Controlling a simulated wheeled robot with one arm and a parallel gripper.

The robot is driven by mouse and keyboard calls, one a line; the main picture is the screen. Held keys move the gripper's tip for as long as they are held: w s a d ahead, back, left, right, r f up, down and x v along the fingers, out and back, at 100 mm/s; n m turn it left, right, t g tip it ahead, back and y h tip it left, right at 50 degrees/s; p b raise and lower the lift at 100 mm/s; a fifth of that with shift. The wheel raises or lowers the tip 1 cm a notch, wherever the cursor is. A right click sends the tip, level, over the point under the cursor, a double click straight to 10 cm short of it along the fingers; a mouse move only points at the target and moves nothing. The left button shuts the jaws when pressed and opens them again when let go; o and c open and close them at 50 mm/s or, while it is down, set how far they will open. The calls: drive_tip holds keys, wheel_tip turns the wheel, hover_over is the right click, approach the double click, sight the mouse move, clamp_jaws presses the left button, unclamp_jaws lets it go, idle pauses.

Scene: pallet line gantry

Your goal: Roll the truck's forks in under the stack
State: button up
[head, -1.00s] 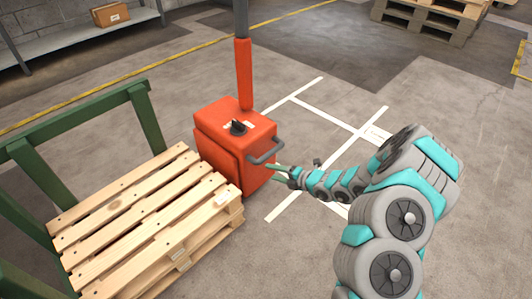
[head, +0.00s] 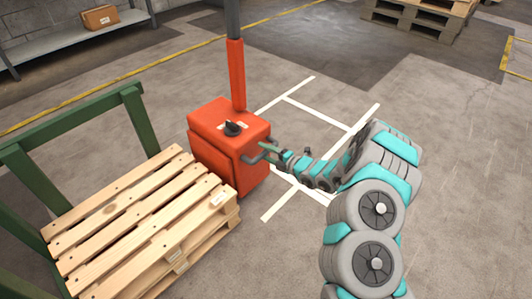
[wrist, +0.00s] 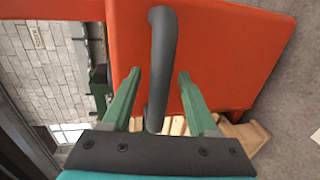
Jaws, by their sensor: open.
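The orange truck (head: 228,155) stands upright with its post (head: 236,75) rising from the top and a dark knob (head: 233,128) on its lid. Its grey bar handle (wrist: 160,60) juts from the side facing my arm. The stack of wooden pallets (head: 150,215) is close by at the truck's lower left. The truck's forks are hidden. My gripper (head: 268,152) is at the handle, open. In the wrist view its two green fingers (wrist: 159,80) lie on either side of the bar, with gaps; I cannot tell the depth exactly.
A green frame (head: 70,140) stands behind and left of the stack. White floor lines (head: 320,115) mark bays right of the truck. A shelf with a carton (head: 100,17) is at back left; other pallets (head: 425,15) lie at back right. Floor at right is clear.

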drive_tip(key=shift+c, duration=0.2)
clamp_jaws()
idle(0.3)
idle(0.9)
